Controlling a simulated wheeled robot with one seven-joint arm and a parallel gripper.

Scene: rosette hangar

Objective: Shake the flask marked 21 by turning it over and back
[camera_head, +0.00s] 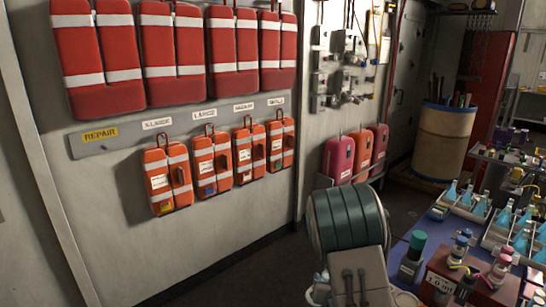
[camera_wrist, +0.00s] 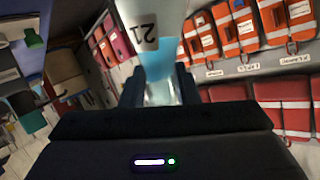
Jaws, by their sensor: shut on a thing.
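The flask marked 21 (camera_wrist: 158,45) is in the wrist view, a clear vessel with blue liquid and a dark "21" on a pale label. Its number appears turned over in that picture. My gripper (camera_wrist: 158,92) is shut on the flask's narrower part, with a dark finger on each side. The room also appears upside down in the wrist view, with the large red bags below the orange ones. The flask's exact tilt is hard to tell. Neither the flask nor my gripper's fingers can be made out in the head view, where my arm is in front.
Several other blue-filled flasks (camera_head: 452,191) stand in racks on the bench (camera_head: 412,231) at right. A brown box with bottles (camera_head: 460,278) is at its near end. Red bags (camera_head: 176,56) and orange bags (camera_head: 167,178) hang on the left wall. Pink and orange cases (camera_head: 339,157) stand beyond.

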